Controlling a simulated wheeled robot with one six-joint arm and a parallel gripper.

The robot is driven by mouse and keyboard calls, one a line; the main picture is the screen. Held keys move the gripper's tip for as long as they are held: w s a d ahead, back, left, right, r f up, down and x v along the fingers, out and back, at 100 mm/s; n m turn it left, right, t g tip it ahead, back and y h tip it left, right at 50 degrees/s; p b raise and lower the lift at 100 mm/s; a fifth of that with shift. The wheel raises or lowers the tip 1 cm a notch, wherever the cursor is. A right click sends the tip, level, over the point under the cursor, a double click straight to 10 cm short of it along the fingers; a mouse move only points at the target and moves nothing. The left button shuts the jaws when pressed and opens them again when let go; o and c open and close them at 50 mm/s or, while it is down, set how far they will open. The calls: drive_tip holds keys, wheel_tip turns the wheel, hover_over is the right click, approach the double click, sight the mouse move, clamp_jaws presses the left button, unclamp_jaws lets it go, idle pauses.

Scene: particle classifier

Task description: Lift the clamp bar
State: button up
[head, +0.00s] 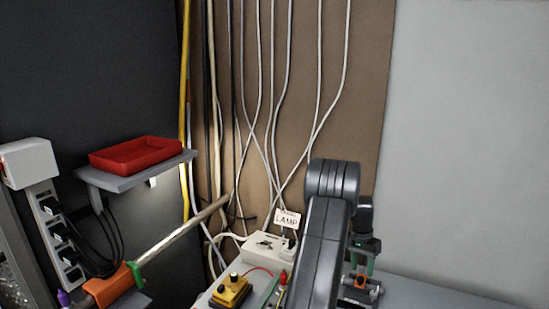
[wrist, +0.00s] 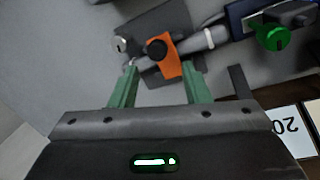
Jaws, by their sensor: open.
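In the wrist view, an orange clamp piece (wrist: 166,55) with a black round knob (wrist: 157,49) sits across a grey bar (wrist: 193,43). I cannot tell for certain which of these parts is the clamp bar. The green fingers of my gripper (wrist: 160,84) are open, one to the left of the orange piece and one at its lower right. They point toward it, with nothing held between them. In the head view, the orange piece (head: 361,281) shows low, right of my arm. My arm hides part of that assembly.
A green knob (wrist: 272,37) stands right of the clamp. A white "20" card (wrist: 283,129) lies lower right. Cables hang behind.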

sight(360, 279)
drive_tip(key=shift+s+a+f+t+h+b, duration=0.35)
drive_tip(key=shift+s+f+t+b, duration=0.4)
drive_tip(key=shift+b, duration=1.3)
drive_tip(key=t+b, duration=0.1)
drive_tip(key=b, duration=0.2)
drive_tip(key=s+f+t+h+b, duration=0.1)
drive_tip(key=t+b, duration=0.1)
drive_tip(key=b, duration=0.2)
drive_tip(key=shift+a+h+b, duration=0.25)
drive_tip(key=shift+b, duration=0.05)
drive_tip(key=s+a+f+p+v, duration=0.1)
drive_tip(key=s+v, duration=0.1)
drive_tip(key=v, duration=1.3)
drive_tip(key=shift+s+r, duration=0.3)
drive_tip(key=shift+s, duration=0.1)
drive_tip(key=shift+a, duration=0.1)
